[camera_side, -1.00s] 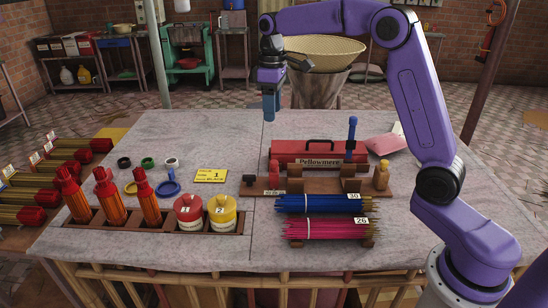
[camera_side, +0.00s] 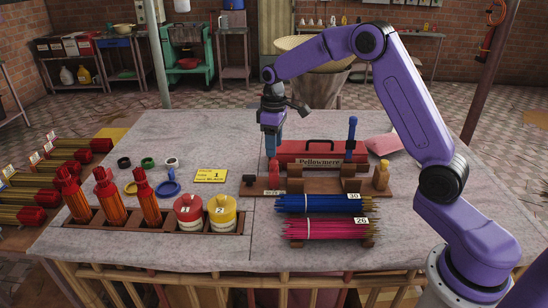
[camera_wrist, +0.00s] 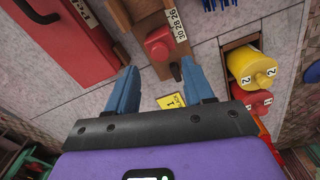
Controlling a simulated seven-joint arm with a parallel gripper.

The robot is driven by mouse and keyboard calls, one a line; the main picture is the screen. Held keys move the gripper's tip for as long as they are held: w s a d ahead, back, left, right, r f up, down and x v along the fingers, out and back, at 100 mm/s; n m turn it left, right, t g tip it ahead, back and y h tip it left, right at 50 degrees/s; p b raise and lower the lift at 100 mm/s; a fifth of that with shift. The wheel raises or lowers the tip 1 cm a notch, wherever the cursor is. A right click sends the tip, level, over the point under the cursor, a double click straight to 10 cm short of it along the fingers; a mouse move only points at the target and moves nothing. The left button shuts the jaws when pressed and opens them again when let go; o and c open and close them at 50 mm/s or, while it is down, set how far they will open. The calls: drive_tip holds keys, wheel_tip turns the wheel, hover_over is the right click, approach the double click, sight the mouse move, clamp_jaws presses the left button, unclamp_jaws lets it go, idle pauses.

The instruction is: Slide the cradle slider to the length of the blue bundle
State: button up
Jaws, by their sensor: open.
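The brown wooden cradle (camera_side: 325,187) lies at the middle right of the table. Its red slider (camera_side: 273,170) stands near the left end, beside a white number strip. In the wrist view the red slider (camera_wrist: 158,45) is ahead of my fingertips, next to a strip reading 30, 28, 26. The blue bundle (camera_side: 310,204) lies in front of the cradle, with a white tag that seems to read 30. My gripper (camera_side: 271,152) is open and empty just above the slider. In the wrist view my fingers (camera_wrist: 160,85) are spread apart, with the slider beyond the gap.
A pink bundle (camera_side: 310,229) tagged 26 lies nearest the front edge. A red toolbox (camera_side: 315,151) and an upright blue-handled tool (camera_side: 351,135) stand behind the cradle. A black knob (camera_side: 249,180) is at the cradle's left end. A yellow card (camera_side: 210,176) lies left.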

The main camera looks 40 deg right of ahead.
sight(274, 162)
drive_tip(key=shift+f, duration=2.55)
